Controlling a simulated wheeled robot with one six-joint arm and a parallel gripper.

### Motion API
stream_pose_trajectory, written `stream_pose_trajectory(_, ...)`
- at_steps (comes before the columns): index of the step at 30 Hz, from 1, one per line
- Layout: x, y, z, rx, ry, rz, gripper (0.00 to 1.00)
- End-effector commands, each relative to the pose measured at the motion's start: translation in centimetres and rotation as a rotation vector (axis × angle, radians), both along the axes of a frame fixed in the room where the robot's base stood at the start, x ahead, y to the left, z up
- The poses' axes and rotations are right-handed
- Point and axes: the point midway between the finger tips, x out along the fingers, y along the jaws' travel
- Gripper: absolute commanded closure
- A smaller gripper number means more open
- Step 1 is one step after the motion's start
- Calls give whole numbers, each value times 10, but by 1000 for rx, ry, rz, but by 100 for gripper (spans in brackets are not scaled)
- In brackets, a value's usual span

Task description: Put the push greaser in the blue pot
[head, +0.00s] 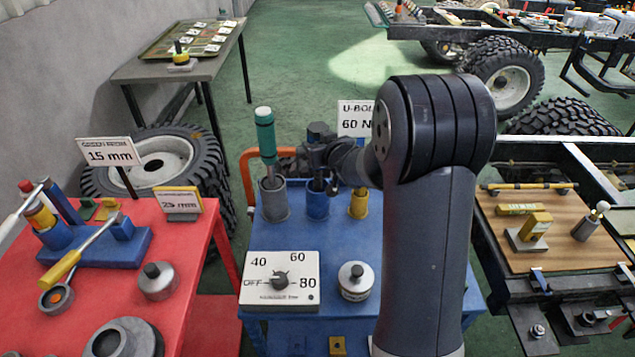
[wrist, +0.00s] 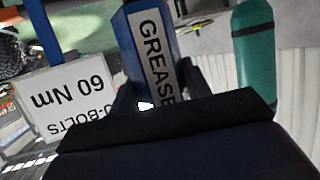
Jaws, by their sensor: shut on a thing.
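The push greaser (wrist: 152,45) is a blue tool with a white label reading "GREASE". In the wrist view it stands between the two dark fingers of my gripper (head: 320,148), which is shut on it. The blue pot (head: 317,206) stands on the blue bench top, directly below my gripper in the head view. A narrow dark part shows between my gripper and the pot's mouth; I cannot tell how deep it reaches into the pot. My gripper hides most of the greaser in the head view.
A grey pot (head: 274,203) holding a green-handled tool (head: 265,135) is left of the blue pot; a yellow pot (head: 358,204) is right. A "60 Nm" sign (head: 355,118) stands behind. A dial box (head: 281,281) and a round weight (head: 356,282) sit in front.

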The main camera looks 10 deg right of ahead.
Motion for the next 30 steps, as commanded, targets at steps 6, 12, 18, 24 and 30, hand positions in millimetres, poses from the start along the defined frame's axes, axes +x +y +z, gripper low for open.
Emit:
stream_pose_trajectory(6,0,0,-49,2,0,0,94)
stream_pose_trajectory(12,1,0,-62,0,-4,1,94)
stream_pose_trajectory(18,0,0,-86,1,0,1,94)
stream_pose_trajectory(24,0,0,-100,0,-5,0,94)
stream_pose_trajectory(30,1,0,-100,0,-5,0,94)
